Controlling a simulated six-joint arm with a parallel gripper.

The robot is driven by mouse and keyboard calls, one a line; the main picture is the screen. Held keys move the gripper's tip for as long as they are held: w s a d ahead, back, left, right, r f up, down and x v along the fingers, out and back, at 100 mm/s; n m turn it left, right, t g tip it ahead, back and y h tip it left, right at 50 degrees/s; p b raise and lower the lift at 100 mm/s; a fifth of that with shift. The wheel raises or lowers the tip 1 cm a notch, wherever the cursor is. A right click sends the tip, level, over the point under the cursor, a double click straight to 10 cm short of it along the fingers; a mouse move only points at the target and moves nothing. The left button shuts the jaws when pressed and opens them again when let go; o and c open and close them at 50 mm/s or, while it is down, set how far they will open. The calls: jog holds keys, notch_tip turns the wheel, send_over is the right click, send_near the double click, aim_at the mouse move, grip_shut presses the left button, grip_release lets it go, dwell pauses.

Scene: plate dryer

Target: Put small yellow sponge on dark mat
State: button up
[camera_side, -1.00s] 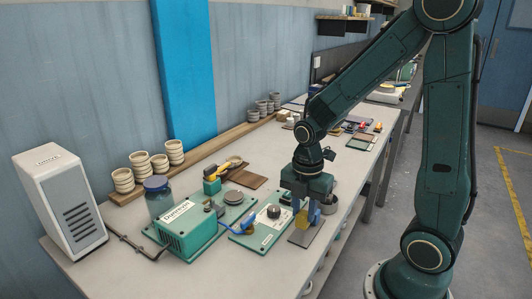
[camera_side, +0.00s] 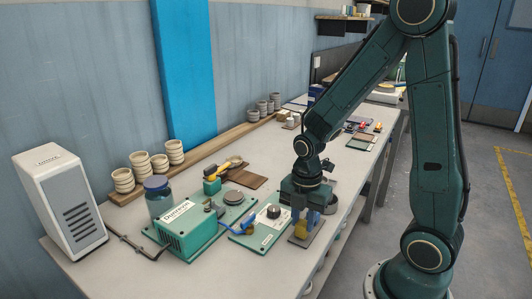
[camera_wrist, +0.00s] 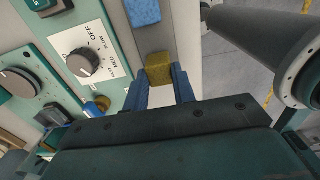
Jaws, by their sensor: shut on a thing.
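The small yellow sponge (camera_side: 300,230) is between the blue fingers of my gripper (camera_side: 304,226) in the side view. My gripper is shut on it, low over the dark mat (camera_side: 313,239) at the table's front edge. I cannot tell whether the sponge touches the mat. In the wrist view the sponge (camera_wrist: 159,72) sits between the fingertips (camera_wrist: 163,82), and a blue block (camera_wrist: 143,12) lies just beyond it. My gripper and the sponge hide part of the mat.
A green plate with a black dial (camera_side: 273,212) stands just left of the mat. A green box (camera_side: 187,228) and a dark-lidded jar (camera_side: 158,197) stand farther left. A brown pad (camera_side: 247,181) lies behind. The table's front edge is close on the right.

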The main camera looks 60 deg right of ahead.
aim_at(303, 224)
jog(key=shift+f, duration=0.55)
jog(key=o, duration=1.4)
jog(key=shift+r, duration=0.1)
jog(key=shift+r, duration=3.45)
jog(key=shift+s+a+r+m, duration=0.1)
jog(key=shift+a+r+m, duration=0.1)
jog(key=shift+r+m, duration=0.35)
jog(key=s+a+r+m+t, duration=0.1)
jog(key=s+r+m+t, duration=0.1)
jog(key=r+m, duration=0.2)
jog(key=s+a+r+m+t, duration=0.1)
jog(key=s+a+r+m, duration=0.1)
jog(key=m, duration=0.5)
jog(key=s+a+r+m+t, duration=0.2)
jog(key=s+r+m, duration=0.2)
jog(key=r+m, duration=0.2)
jog(key=shift+s+a+r+t, duration=0.1)
jog(key=shift+s+r+t, duration=0.1)
jog(key=shift+t, duration=0.1)
